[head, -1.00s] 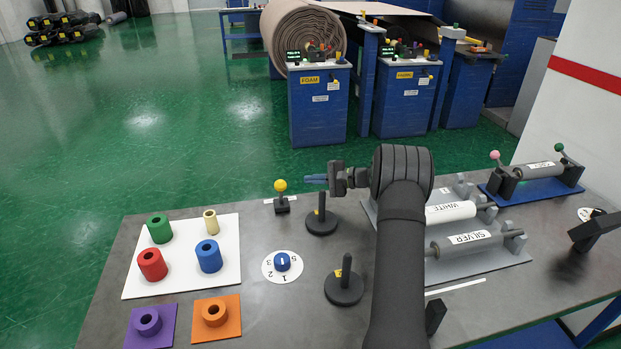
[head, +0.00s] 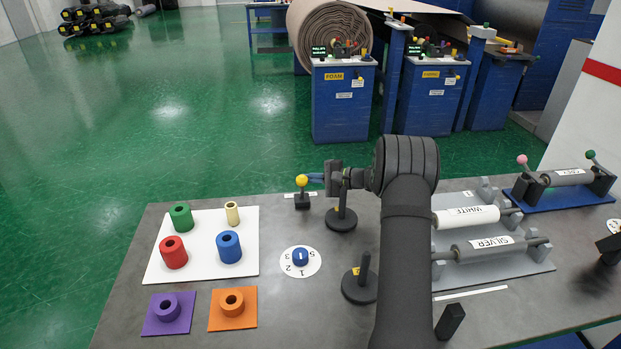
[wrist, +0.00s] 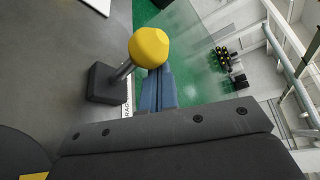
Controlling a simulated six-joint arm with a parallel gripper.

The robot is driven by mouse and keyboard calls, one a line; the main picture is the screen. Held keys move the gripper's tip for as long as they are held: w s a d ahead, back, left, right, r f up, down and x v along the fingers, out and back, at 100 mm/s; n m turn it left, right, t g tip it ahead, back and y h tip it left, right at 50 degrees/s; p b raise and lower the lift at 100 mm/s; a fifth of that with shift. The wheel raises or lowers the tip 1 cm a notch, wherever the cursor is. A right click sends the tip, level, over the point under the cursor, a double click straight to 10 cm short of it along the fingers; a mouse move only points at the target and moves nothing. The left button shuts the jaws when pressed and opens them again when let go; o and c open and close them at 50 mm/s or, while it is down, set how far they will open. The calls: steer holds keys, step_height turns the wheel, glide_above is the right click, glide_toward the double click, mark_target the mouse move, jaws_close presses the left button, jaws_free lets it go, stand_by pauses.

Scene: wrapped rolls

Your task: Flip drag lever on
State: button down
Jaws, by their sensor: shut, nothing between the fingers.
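The drag lever (head: 302,188) has a yellow knob on a short stem in a small dark base, near the table's far edge. In the wrist view its yellow knob (wrist: 149,47) leans toward the fingers, with the stem tilted from the dark base (wrist: 103,84). A white label strip beside the base is partly hidden; the letters "RAG" show. My gripper (head: 314,178) is shut and empty. Its blue fingertips (wrist: 158,90) are right beside the knob; I cannot tell whether they touch it.
A black post on a round base (head: 341,217) stands just below my gripper, and a second post (head: 360,282) stands nearer. A numbered dial (head: 300,260) lies left of them. The white board (head: 200,270) holds colored rolls. Labelled rollers (head: 487,245) lie right of my arm.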

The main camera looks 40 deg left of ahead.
steer(key=shift+s+d, duration=0.1)
steer(key=shift+s+d, duration=0.25)
steer(key=shift+s, duration=0.05)
steer(key=shift+w, duration=0.1)
